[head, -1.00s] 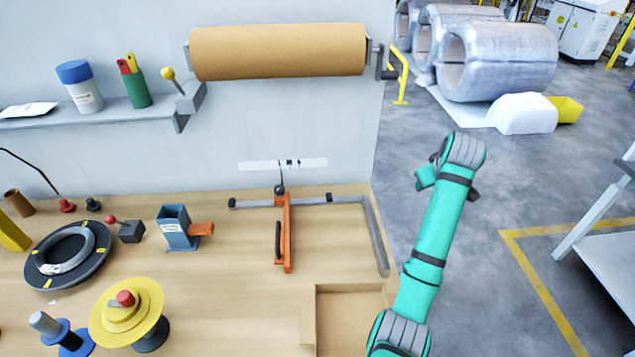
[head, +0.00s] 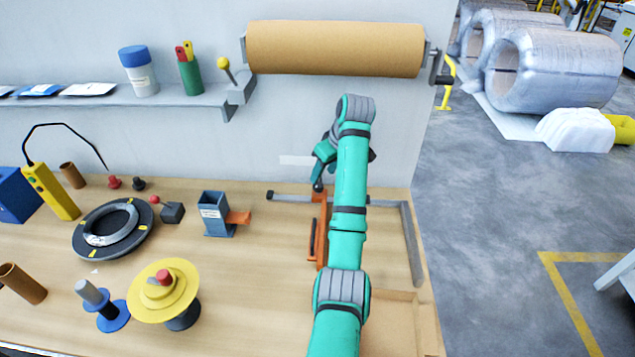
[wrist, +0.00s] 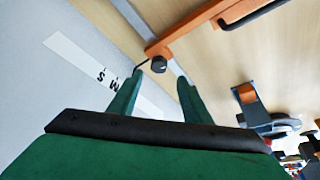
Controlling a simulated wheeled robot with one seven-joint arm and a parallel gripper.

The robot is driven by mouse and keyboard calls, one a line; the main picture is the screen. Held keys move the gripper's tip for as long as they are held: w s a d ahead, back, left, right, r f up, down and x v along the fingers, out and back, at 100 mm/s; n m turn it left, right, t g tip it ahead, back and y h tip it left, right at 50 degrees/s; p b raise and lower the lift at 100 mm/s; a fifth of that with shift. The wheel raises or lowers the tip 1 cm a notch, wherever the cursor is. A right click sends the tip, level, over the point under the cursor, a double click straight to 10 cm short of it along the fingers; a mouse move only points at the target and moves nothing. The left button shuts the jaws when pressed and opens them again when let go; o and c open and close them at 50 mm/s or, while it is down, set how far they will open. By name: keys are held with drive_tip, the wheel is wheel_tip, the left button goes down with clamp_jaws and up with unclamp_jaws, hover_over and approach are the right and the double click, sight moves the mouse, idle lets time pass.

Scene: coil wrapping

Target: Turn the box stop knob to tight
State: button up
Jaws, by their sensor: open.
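The box stop is an orange bar (head: 317,240) lying across a grey rail at the back of the bench. Its small dark knob (wrist: 158,64) sits on the orange bar's wall-side end, with a thin dark rod beside it. In the head view the knob (head: 318,187) shows just below my gripper (head: 320,170), and my arm covers part of the bar. In the wrist view my gripper (wrist: 157,88) is open, its two green fingers pointing toward the knob. The knob appears in line with the gap, just beyond the fingertips. Contact cannot be told.
A white label strip (wrist: 75,57) with letters is on the wall behind the stop. A blue-grey holder with an orange tab (head: 216,213) stands left of the stop. A brown paper roll (head: 335,48) hangs above. Bare bench lies between holder and stop.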

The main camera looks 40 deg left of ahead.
sight(318, 185)
drive_tip(key=x, duration=0.6)
drive_tip(key=shift+w+a+f, duration=0.1)
drive_tip(key=shift+f, duration=0.25)
